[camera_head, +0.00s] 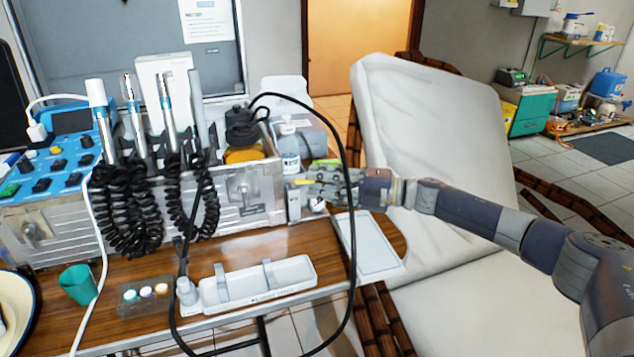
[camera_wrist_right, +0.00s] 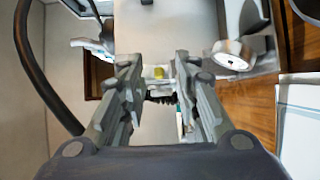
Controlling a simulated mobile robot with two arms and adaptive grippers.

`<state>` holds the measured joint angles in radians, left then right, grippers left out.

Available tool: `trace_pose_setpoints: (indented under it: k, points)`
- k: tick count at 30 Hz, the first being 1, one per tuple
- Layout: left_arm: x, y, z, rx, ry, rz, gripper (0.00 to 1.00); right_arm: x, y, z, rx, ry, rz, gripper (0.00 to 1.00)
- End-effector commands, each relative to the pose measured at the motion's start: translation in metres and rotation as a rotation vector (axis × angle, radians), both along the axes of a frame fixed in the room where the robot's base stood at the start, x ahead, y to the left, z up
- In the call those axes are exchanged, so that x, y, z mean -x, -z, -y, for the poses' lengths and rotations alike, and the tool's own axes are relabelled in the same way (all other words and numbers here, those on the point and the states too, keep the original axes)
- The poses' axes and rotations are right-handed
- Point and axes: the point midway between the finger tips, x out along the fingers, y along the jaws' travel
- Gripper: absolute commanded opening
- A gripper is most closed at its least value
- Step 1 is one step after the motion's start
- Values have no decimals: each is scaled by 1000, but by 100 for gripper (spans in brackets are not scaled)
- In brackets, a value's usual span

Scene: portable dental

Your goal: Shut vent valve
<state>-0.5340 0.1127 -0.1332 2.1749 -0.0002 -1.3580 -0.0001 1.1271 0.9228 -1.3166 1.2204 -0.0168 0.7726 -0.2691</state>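A small yellow piece (camera_wrist_right: 158,73), which looks like the vent valve's handle, lies between my right fingertips in the right wrist view. A yellow piece (camera_head: 302,182) also shows at the right end of the metal dental unit (camera_head: 235,195) in the head view. My right gripper (camera_head: 318,182) reaches in from the right to this end. In the wrist view its two fingers (camera_wrist_right: 157,88) stand apart, with gaps visible beside the yellow piece. I cannot tell whether either finger touches it. The valve's body is largely hidden. My left gripper is out of view.
A round pale fitting (camera_wrist_right: 233,56) sits just right of the fingers. A black hose (camera_head: 352,150) loops close by. A bottle (camera_head: 289,147) stands behind the gripper. A white tray (camera_head: 368,245) lies below it, and the pale dental chair (camera_head: 430,120) is behind the arm.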

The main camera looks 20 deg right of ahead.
Motion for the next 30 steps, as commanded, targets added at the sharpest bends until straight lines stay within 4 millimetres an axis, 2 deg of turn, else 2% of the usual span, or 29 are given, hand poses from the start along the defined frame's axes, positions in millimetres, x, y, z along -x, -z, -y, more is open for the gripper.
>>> trace_pose_setpoints:
  k: [4, 12, 16, 28, 30]
  points:
    - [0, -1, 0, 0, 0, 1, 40, -4, -1, -7, 0, 0, 1, 29]
    - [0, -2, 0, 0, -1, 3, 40, -5, 0, -8, 1, 0, 1, 29]
    - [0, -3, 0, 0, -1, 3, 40, -5, 0, -8, 1, 0, 1, 0]
    - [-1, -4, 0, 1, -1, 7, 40, -4, 0, -8, 1, 15, -1, 0]
    - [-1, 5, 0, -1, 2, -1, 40, -2, 0, -8, 1, 30, -2, 0]
